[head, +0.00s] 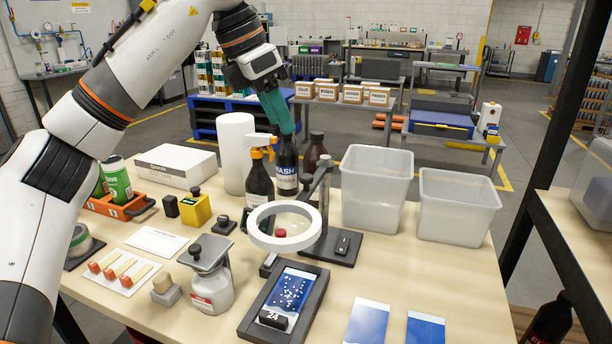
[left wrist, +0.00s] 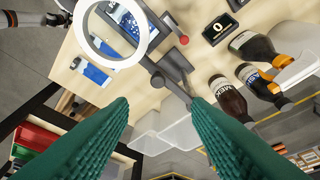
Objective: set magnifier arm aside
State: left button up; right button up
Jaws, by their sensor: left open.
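The magnifier has a white ring (head: 254,229) above the front of the table, joined by a grey arm to an upright post (head: 325,200) on a dark base (head: 344,256). In the left wrist view its ring (left wrist: 86,44) is at upper left, with the grey arm (left wrist: 172,86) running toward the space between my fingertips. My left gripper (head: 287,128) is open, with teal fingers high behind the post, by the dark bottles. Its fingers (left wrist: 160,103) are wide apart with nothing clearly held. A pale and dark arm part at the wrist view's top left may be my right arm; its jaws are unclear.
Dark bottles (head: 259,180) and a white roll (head: 236,150) stand left of the post. Two translucent bins (head: 376,188) stand right of it. A tray with a blue card (head: 265,308) lies below the ring. Bare table lies right of the base.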

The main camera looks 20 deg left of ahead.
aim_at(306, 176)
pick_arm(q)
jog(key=x, duration=1.1)
jog(key=shift+s+d+f, duration=0.1)
jog(key=shift+d+f, duration=0.1)
grip_shut()
